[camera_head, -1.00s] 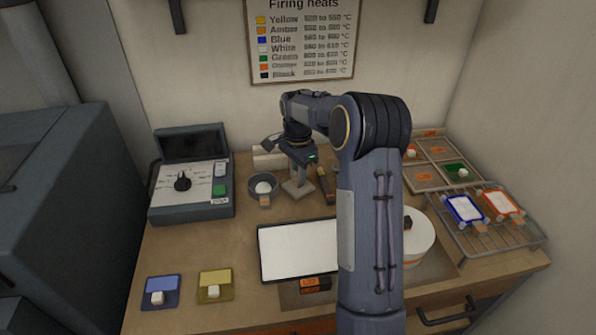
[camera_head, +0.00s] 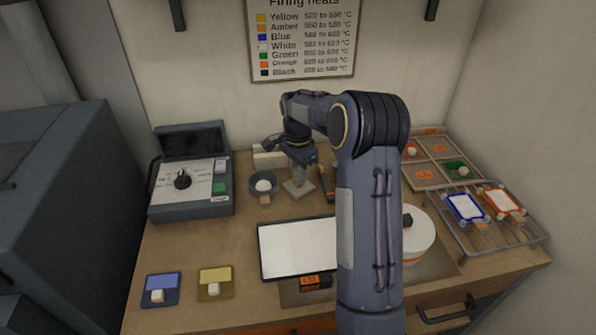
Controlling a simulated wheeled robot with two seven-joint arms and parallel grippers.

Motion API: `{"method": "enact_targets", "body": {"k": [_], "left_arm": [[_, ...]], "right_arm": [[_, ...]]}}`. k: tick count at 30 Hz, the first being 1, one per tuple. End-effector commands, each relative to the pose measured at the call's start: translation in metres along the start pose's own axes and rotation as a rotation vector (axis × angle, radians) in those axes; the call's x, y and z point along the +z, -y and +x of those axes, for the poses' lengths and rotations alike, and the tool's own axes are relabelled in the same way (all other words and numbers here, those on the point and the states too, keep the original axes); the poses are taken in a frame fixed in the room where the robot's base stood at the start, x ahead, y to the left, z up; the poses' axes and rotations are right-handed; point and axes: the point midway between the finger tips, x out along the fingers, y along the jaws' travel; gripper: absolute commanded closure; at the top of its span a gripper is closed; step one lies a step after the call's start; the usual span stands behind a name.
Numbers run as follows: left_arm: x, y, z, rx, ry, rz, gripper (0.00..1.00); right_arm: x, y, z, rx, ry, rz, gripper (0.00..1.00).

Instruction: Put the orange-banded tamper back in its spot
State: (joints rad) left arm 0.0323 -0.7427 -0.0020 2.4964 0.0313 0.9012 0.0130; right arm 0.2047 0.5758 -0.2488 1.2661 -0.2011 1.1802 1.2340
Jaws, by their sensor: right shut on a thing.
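My right gripper (camera_head: 298,181) points down at the back middle of the bench, beside the grey bowl. It is shut on a small pale grey thing (camera_head: 297,188), low over the bench or touching it. No orange band shows on this thing, so I cannot tell whether it is the tamper. A tray with compartments (camera_head: 408,187) stands at the back right. Its back left compartment holds a small white piece with orange (camera_head: 411,151); one at the front right holds a white piece on green (camera_head: 462,170). My left gripper is out of view.
My right forearm hides part of the bench, the white panel (camera_head: 296,250) and the white drum (camera_head: 418,238). A grey bowl (camera_head: 254,188) and a dark tool (camera_head: 326,186) flank the gripper. A control box (camera_head: 190,190) stands left; a wire rack (camera_head: 515,238) stands right.

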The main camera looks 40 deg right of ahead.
Motion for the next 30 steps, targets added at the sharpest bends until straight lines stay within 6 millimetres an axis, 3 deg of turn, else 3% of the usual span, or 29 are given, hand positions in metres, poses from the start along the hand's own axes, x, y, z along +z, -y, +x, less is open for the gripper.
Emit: {"method": "enact_targets", "body": {"k": [6, 7, 12, 22, 30], "left_arm": [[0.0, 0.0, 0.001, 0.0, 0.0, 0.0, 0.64], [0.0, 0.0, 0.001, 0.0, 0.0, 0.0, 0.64], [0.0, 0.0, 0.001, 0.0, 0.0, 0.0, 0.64], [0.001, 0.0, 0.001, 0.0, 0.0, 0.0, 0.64], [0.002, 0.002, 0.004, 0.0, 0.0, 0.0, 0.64]], "right_arm": [[0.0, 0.0, 0.002, 0.0, 0.0, 0.0, 0.97], [0.0, 0.0, 0.002, 0.0, 0.0, 0.0, 0.76], [0.0, 0.0, 0.002, 0.0, 0.0, 0.0, 0.53], [0.0, 0.001, -0.001, -0.002, -0.001, 0.0, 0.53], [0.0, 0.001, -0.043, -0.005, -0.002, 0.0, 0.53]]}}
